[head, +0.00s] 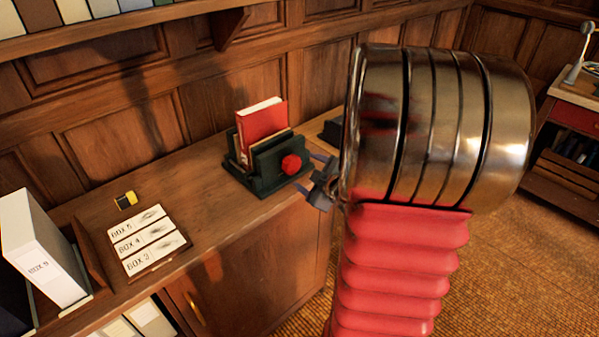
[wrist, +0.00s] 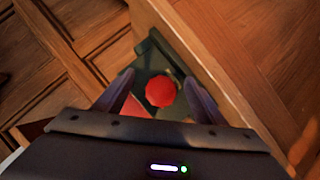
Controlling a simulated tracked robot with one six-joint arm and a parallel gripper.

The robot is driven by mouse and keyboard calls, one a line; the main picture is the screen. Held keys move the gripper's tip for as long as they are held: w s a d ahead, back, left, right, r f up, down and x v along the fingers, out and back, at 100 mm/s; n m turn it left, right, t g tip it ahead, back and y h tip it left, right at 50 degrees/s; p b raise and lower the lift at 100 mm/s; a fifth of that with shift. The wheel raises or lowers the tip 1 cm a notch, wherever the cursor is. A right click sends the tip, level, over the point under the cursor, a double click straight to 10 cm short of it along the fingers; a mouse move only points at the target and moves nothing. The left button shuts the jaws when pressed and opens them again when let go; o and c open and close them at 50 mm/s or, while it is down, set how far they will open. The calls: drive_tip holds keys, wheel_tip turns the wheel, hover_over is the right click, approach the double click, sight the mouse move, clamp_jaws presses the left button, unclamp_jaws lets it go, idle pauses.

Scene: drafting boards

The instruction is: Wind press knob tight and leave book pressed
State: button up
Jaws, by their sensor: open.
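The press (head: 258,172) is a dark green frame on the wooden counter, with a red knob (head: 291,164) on its right side. A red book (head: 262,122) stands upright in the press between its boards. My gripper (head: 322,184) is just right of the knob, apart from it, with its fingers toward it. In the wrist view my gripper (wrist: 160,92) is open, and the red knob (wrist: 160,91) shows between the two fingers. I cannot tell how tight the knob is. Part of the book is hidden by the press boards.
Labelled boxes (head: 146,241) lie on the counter (head: 225,232) at left, near a small yellow and black item (head: 126,200). A white binder (head: 42,250) stands at far left. A dark object (head: 330,131) sits behind my arm. The counter's front edge runs close to the press.

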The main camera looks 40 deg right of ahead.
drive_tip(key=s+f+n+t+y, duration=0.1)
drive_tip(key=n+t+y, duration=0.2)
drive_tip(key=t+y, duration=0.1)
drive_tip(key=t, duration=0.1)
approach(296, 168)
drive_tip(key=shift+s+f, duration=0.1)
idle(0.3)
drive_tip(key=shift+w+a, duration=0.1)
drive_tip(key=shift+w, duration=5.45)
drive_tip(key=shift+n, duration=0.3)
